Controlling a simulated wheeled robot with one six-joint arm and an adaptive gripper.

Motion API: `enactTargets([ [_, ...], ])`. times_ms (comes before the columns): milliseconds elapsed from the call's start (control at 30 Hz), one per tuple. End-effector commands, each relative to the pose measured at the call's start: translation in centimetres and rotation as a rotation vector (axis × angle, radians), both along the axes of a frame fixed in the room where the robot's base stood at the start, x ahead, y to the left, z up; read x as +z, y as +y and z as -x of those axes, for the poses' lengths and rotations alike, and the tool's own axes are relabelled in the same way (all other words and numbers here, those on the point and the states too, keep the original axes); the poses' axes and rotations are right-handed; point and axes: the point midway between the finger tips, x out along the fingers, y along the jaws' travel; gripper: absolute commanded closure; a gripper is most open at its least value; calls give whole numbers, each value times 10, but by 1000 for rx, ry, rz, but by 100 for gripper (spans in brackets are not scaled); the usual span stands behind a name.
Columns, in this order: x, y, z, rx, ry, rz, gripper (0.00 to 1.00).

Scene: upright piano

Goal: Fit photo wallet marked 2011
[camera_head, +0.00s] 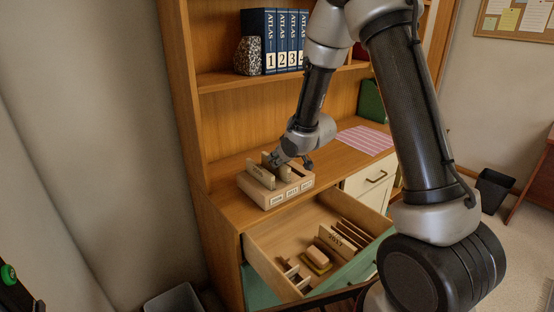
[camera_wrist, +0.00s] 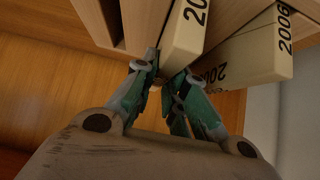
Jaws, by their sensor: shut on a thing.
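My gripper (camera_head: 276,161) is over the box, pointing down. In the wrist view my gripper (camera_wrist: 165,68) is shut on a pale wallet (camera_wrist: 186,34), of whose mark only "20" shows. The held wallet is beside the 2006 one, at the box. The fingers hide part of it, and I cannot tell how deep it sits.
Below the box an open drawer (camera_head: 262,255) holds a wallet marked 2017 (camera_head: 331,241), several upright dividers and a brush-like block (camera_head: 318,255). A pink striped sheet (camera_head: 364,139) lies right of the box.

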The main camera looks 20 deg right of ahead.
Motion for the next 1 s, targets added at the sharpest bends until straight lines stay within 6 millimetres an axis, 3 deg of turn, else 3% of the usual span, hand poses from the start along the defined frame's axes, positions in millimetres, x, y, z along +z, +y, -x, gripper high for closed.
enactTargets([
  [467,-4,0,0,0,-1,0,100],
  [500,-4,0,0,0,-1,0,83],
  [633,-4,0,0,0,-1,0,61],
  [1000,0,-2,4,-1,-2,0,61],
])
